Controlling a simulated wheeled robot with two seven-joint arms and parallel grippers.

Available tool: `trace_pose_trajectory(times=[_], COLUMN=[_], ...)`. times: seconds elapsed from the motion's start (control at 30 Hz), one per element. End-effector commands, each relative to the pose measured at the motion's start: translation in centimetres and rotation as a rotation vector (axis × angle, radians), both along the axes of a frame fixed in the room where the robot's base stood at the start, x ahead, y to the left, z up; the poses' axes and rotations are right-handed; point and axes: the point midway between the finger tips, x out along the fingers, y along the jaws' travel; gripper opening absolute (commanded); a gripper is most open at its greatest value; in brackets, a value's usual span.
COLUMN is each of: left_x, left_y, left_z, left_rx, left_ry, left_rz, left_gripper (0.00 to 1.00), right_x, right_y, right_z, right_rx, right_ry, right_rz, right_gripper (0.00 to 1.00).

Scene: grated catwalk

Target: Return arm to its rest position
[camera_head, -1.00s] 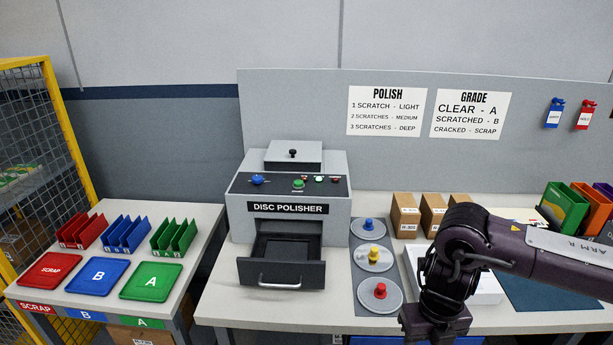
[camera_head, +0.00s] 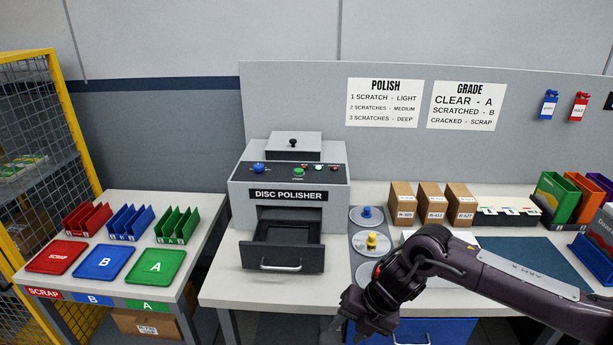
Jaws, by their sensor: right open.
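My right arm comes in from the right and hangs low over the front edge of the main table. My right gripper (camera_head: 352,328) is at its end, at the bottom of the view, open, with nothing seen in it. My arm partly covers the pad with the red knob and a white tray behind it. My left gripper is not in view.
The disc polisher (camera_head: 290,182) has its drawer (camera_head: 283,257) pulled out. Knobbed pads (camera_head: 366,216), brown boxes (camera_head: 430,203) and colored bins (camera_head: 560,197) stand on the table. Red, blue and green trays (camera_head: 157,267) lie on the left table.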

Motion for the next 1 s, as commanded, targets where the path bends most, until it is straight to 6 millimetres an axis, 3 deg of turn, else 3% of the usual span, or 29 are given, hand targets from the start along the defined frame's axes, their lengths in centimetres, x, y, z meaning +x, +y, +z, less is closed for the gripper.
trace_pose_trajectory(times=[0.1, 0.23, 0.33, 0.47, 0.57, 0.67, 0.8, 0.87, 1.0], left_x=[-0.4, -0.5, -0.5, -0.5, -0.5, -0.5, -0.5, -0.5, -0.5], left_y=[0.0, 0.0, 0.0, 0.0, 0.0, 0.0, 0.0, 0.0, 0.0], left_z=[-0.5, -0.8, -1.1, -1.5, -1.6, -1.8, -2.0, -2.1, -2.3], left_rx=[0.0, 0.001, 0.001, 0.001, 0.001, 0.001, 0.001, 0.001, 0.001], left_ry=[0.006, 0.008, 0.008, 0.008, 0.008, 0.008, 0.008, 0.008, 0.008], left_rz=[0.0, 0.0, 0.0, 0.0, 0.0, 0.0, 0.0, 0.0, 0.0], left_gripper=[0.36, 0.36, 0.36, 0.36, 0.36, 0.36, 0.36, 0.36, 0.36], right_x=[1.7, 4.2, 5.3, 4.3, 1.6, -2.5, -9.9, -13.5, -22.7], right_y=[3.8, 6.5, 6.5, 4.0, 1.0, -1.9, -5.6, -7.1, -10.0], right_z=[-3.1, -7.4, -12.1, -20.5, -26.9, -32.7, -39.6, -42.1, -46.8], right_rx=[0.166, 0.364, 0.484, 0.578, 0.596, 0.576, 0.51, 0.471, 0.358], right_ry=[0.05, 0.137, 0.222, 0.344, 0.418, 0.473, 0.529, 0.543, 0.566], right_rz=[-0.175, -0.467, -0.732, -1.118, -1.389, -1.621, -1.903, -2.015, -2.251], right_gripper=[0.44, 0.44, 0.44, 0.44, 0.44, 0.44, 0.44, 0.44, 0.44])
